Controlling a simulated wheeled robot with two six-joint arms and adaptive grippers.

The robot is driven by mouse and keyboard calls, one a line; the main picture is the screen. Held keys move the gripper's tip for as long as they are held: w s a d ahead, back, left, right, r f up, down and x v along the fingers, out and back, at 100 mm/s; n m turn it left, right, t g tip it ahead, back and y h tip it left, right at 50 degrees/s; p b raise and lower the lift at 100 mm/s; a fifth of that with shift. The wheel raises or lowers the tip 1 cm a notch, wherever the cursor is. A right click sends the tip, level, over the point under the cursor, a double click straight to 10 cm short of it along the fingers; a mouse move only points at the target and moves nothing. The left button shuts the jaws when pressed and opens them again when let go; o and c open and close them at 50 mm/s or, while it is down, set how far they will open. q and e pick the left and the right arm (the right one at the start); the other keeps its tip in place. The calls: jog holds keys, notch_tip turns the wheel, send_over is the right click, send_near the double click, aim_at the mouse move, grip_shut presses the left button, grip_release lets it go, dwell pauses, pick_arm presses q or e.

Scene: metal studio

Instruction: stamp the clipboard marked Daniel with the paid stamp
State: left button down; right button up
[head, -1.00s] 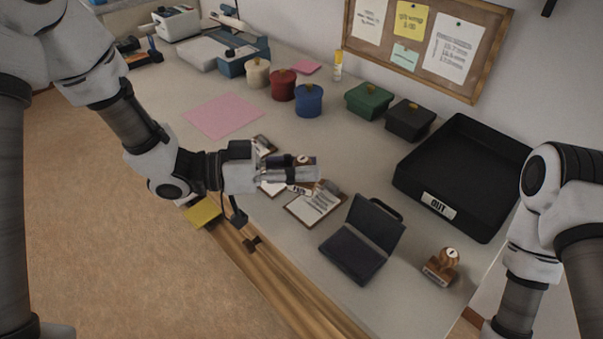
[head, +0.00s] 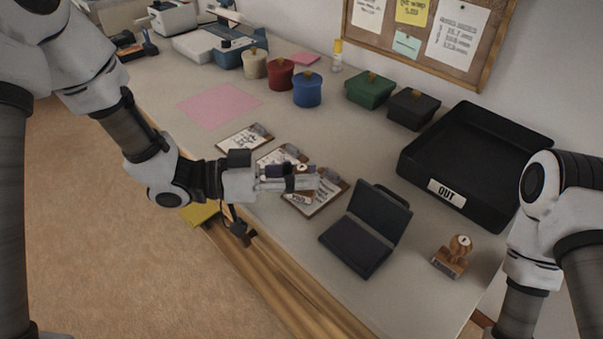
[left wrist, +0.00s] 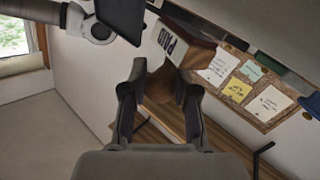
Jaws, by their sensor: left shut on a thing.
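My left gripper (head: 302,183) is shut on the paid stamp, a wooden stamp with a white PAID label (left wrist: 172,42) that shows between the fingers in the left wrist view. In the head view the fingers hide much of the stamp. Three clipboards lie in a row on the desk: one at the back (head: 246,137), a middle one (head: 278,154) partly behind the gripper, and a front one (head: 328,198). The gripper overlaps the front one; I cannot tell its height above it. The names on the clipboards are too small to read. My right gripper is out of view.
An open dark ink pad (head: 358,246) lies in front of the clipboards. Another wooden stamp (head: 452,257) stands to its right. A black OUT tray (head: 415,168) is at the back right. Lidded pots (head: 307,92) and a pink sheet (head: 218,104) lie behind.

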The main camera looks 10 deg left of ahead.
pick_arm(q)
jog(key=shift+f+b, duration=0.3)
jog(key=shift+f, duration=0.3)
notch_tip(320, 180, up, 7)
jog(key=p, duration=0.7)
jog(key=shift+r, duration=0.15)
dwell(0.4)
